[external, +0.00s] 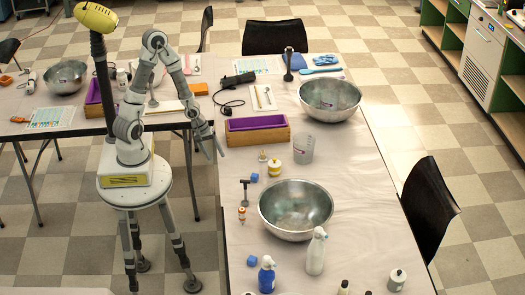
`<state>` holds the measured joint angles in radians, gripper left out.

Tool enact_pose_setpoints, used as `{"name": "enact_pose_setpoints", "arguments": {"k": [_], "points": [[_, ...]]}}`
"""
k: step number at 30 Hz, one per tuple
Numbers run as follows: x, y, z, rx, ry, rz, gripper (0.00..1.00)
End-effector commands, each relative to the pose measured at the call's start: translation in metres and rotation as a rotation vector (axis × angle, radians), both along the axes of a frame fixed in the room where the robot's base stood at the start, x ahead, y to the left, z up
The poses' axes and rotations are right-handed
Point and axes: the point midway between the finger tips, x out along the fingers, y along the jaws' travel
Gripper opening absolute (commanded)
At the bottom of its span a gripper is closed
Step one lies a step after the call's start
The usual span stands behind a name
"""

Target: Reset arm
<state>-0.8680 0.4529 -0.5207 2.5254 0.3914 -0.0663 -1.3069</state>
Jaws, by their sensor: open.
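My arm (133,105) stands on a round stool-like base at the left of the external view, beside the long table. It rises from the base, bends at the top and comes down to the right. My gripper (212,156) hangs near the left edge of the long table, pointing down. Its fingers are apart and nothing shows between them. The nearest thing on the table is the wooden box with purple lining (258,131), to the right of the gripper and apart from it.
The long table (345,180) holds two metal bowls (295,207), a clear beaker (303,148), a white spray bottle (316,252), a blue bottle (266,275) and small blue cubes. A second table (25,103) stands at the left. Black chairs (428,205) flank the table.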

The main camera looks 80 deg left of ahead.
Motion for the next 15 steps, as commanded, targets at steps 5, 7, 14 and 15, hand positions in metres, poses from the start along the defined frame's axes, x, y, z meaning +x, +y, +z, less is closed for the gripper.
{"name": "enact_pose_setpoints", "arguments": {"k": [5, 7, 14, 15], "points": [[-0.001, 0.01, 0.053, 0.207, 0.021, -0.203, 0.66], [-0.003, 0.011, 0.074, 0.275, 0.029, -0.274, 0.66], [-0.012, 0.003, 0.148, 0.457, 0.034, -0.503, 0.66], [-0.014, 0.0, 0.161, 0.481, 0.031, -0.54, 0.66]]}}
